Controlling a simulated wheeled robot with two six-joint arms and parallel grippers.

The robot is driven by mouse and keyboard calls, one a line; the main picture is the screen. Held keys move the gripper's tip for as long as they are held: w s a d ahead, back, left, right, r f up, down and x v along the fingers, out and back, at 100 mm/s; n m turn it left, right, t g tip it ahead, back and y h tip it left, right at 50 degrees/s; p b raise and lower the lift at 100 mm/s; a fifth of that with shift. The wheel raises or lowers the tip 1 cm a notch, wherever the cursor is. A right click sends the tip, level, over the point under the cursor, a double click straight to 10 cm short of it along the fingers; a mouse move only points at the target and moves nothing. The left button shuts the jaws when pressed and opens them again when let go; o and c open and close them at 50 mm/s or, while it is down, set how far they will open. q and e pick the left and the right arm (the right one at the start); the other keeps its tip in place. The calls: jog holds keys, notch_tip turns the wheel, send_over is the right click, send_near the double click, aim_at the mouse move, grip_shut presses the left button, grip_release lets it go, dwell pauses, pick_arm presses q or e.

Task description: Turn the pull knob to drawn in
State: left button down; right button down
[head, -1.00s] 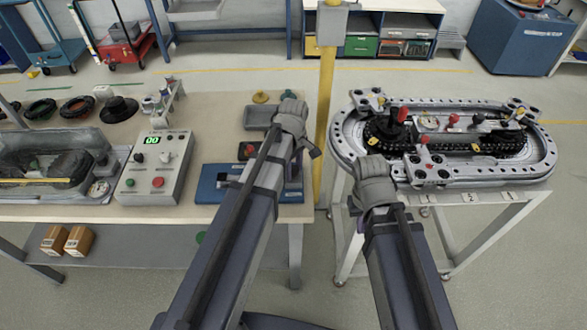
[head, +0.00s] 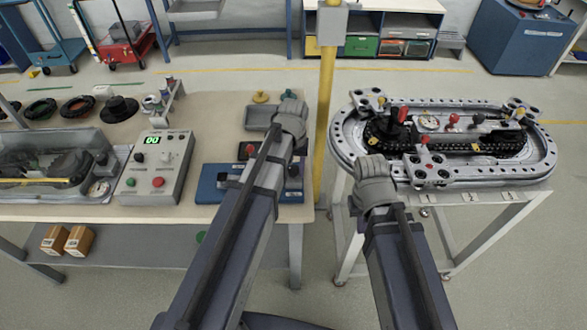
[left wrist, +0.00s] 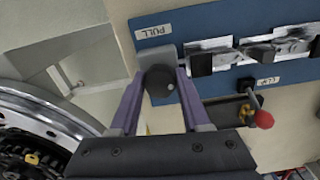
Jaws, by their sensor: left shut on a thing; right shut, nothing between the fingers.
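The pull knob (left wrist: 161,84) is a dark round knob with a pale dot, in the left wrist view. It sits on a grey block on a blue panel (left wrist: 195,25), beside a label reading PULL (left wrist: 154,31). My left gripper (left wrist: 160,92) is shut on the knob, one finger on each side. In the head view my left gripper (head: 290,120) is over the right end of the blue panel (head: 210,190), and my arm hides the knob there. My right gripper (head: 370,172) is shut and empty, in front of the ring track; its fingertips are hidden.
A ring track (head: 345,150) with clamps and red knobs stands on a trolley at the right. A control box (head: 150,185) with a green display is left of the panel. A yellow post (head: 326,90) stands between bench and trolley. A red-tipped lever (left wrist: 262,118) is near the left gripper.

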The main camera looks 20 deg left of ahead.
aim_at(293, 169)
pick_arm(q)
jog(key=m, duration=1.3)
jog(key=shift+m, duration=0.3)
dwell(0.3)
jog(key=shift+c, duration=1.8)
grip_release()
notch_tip(293, 169, up, 8)
jog(key=p, duration=0.8)
jog(key=shift+f, duration=0.1)
